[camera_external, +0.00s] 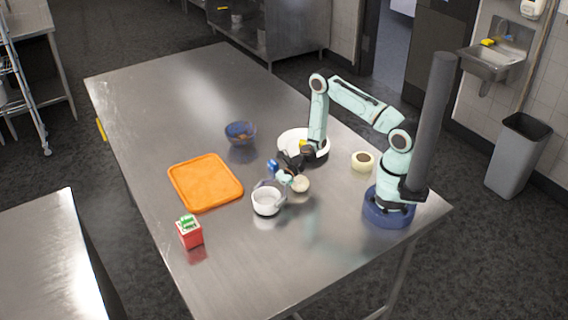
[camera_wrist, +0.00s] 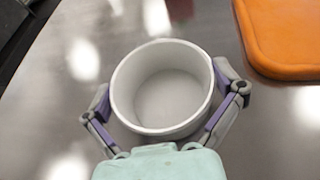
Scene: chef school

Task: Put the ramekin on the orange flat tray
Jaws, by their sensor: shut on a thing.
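The white round ramekin (camera_external: 266,203) is upright and empty, near the middle of the metal table. In the wrist view the ramekin (camera_wrist: 163,90) sits between the purple-padded fingers of my gripper (camera_wrist: 165,100), which is shut on its outer sides. My gripper (camera_external: 273,186) also shows in the external view, at the ramekin's rim. I cannot tell whether the ramekin touches the table or hangs just above it. The orange flat tray (camera_external: 205,182) lies empty to the left of the ramekin. In the wrist view the tray (camera_wrist: 290,38) is at the upper right, apart from the ramekin.
A dark blue bowl (camera_external: 240,135) stands behind the tray. A white dish (camera_external: 318,152) stands behind my gripper. A small cream round object (camera_external: 300,184) is right of the ramekin, and a cream cup (camera_external: 362,163) near my base. A red carton (camera_external: 190,235) stands before the tray.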

